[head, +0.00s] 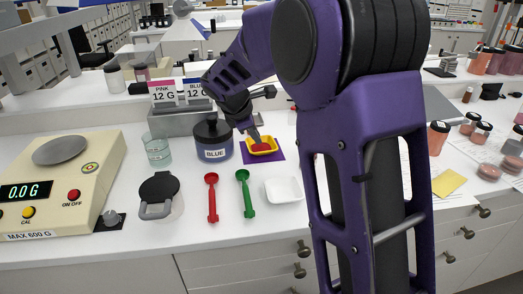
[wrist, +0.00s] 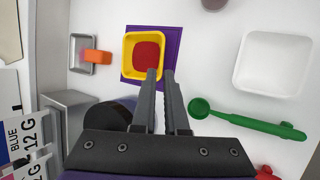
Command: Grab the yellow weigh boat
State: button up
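The yellow weigh boat (head: 262,153) holds a mound of red pigment (head: 260,147) and sits on a purple mat (head: 277,157). The boat also shows in the wrist view (wrist: 129,71), with the mat (wrist: 171,38) around it. My gripper (head: 257,138) reaches down to the boat. In the wrist view my gripper's fingertips (wrist: 160,73) are at the boat's right wall, the left one over the inside and the right one over the mat. A narrow gap shows between the fingers. I cannot tell whether they touch the wall.
A dark-lidded BLUE jar (head: 213,143) stands just left of the boat. A green scoop (head: 244,191), a red scoop (head: 212,192) and an empty white weigh boat (head: 284,190) lie in front. A scale (head: 62,178) stands at left.

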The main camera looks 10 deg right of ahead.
aim_at(267, 158)
jog(key=x, duration=0.4)
jog(key=shift+d+f, duration=0.1)
jog(key=x, duration=0.1)
jog(key=b+x, duration=0.1)
jog(key=x, duration=0.3)
jog(key=shift+w+d, duration=0.1)
jog(key=shift+d, duration=0.25)
grip_shut()
dwell(1.1)
